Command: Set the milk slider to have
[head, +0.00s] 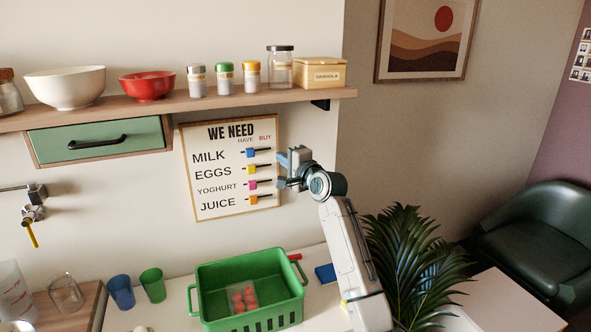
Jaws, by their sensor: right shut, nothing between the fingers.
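The list board (188,160) hangs on the wall, headed WE NEED, with HAVE and BUY columns. The blue milk slider (251,153) is on the top track, at its left part, roughly under HAVE. The yellow eggs slider (251,169), pink yoghurt slider (252,184) and orange juice slider (253,199) sit below it, also toward the left of their tracks. My right gripper (281,170) is shut and empty, just right of the board near the track ends; I cannot tell whether it touches the board. My left gripper is out of view.
A shelf (220,101) with bowls and jars runs above the board, with a green drawer (100,141) at left. A green crate (235,256) stands on the counter below, beside blue (120,292) and green (153,285) cups. A plant (415,260) is at right.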

